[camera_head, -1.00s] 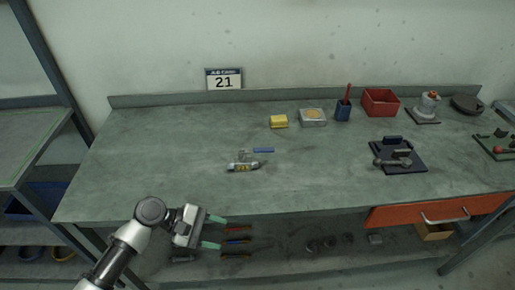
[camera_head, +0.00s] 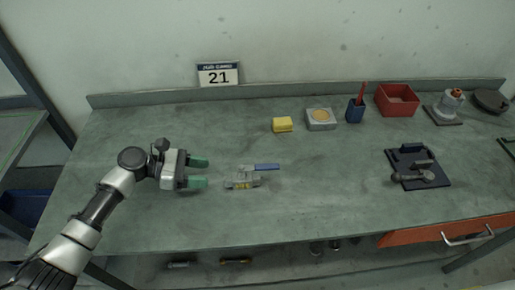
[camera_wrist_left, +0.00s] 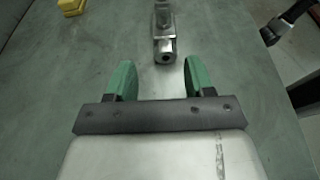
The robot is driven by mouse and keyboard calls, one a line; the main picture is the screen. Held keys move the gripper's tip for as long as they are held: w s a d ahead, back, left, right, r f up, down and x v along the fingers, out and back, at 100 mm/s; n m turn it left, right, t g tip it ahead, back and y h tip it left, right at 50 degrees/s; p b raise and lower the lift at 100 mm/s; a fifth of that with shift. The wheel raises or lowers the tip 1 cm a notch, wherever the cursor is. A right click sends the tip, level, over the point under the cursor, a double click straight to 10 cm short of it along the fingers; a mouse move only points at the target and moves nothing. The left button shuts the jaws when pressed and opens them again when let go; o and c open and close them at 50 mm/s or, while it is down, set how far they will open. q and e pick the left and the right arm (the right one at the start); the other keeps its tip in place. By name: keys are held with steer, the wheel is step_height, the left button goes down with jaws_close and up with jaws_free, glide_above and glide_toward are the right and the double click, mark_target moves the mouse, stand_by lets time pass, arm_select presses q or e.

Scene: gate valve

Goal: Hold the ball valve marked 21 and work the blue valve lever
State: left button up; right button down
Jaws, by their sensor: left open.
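The ball valve (camera_head: 242,181) lies on the workbench, a grey metal body with a yellow mark. Its blue lever (camera_head: 266,167) points to the right. A sign reading 21 (camera_head: 218,75) stands against the wall behind it. My left gripper (camera_head: 207,173) is open and empty just left of the valve, its green fingers pointing toward it. In the left wrist view, the valve's pipe end (camera_wrist_left: 165,48) is ahead, centred beyond the two open fingers (camera_wrist_left: 157,77) and apart from them. The blue lever is not visible there. My right gripper is not in view.
A yellow block (camera_head: 282,125), a grey box with a round tan top (camera_head: 321,119), a blue holder (camera_head: 355,110) and a red bin (camera_head: 397,100) stand at the back. A dark plate with a metal fixture (camera_head: 418,169) is on the right. The bench around the valve is clear.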

mark_target(234, 177)
arm_select(q)
steer(key=shift+d, duration=0.25)
steer(key=b+x, duration=0.1)
steer(key=x, duration=0.1)
steer(key=s+x, duration=0.1)
steer(key=x, duration=0.1)
steer(key=shift+d+b, duration=0.15)
steer(key=shift+b, duration=0.25)
steer(key=x, duration=0.4)
steer(key=shift+w, duration=0.15)
steer(key=shift+d+f, duration=0.15)
steer(key=shift+d, duration=0.4)
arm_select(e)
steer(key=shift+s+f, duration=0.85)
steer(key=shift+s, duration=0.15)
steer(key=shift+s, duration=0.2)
arm_select(q)
steer(key=c, duration=0.8)
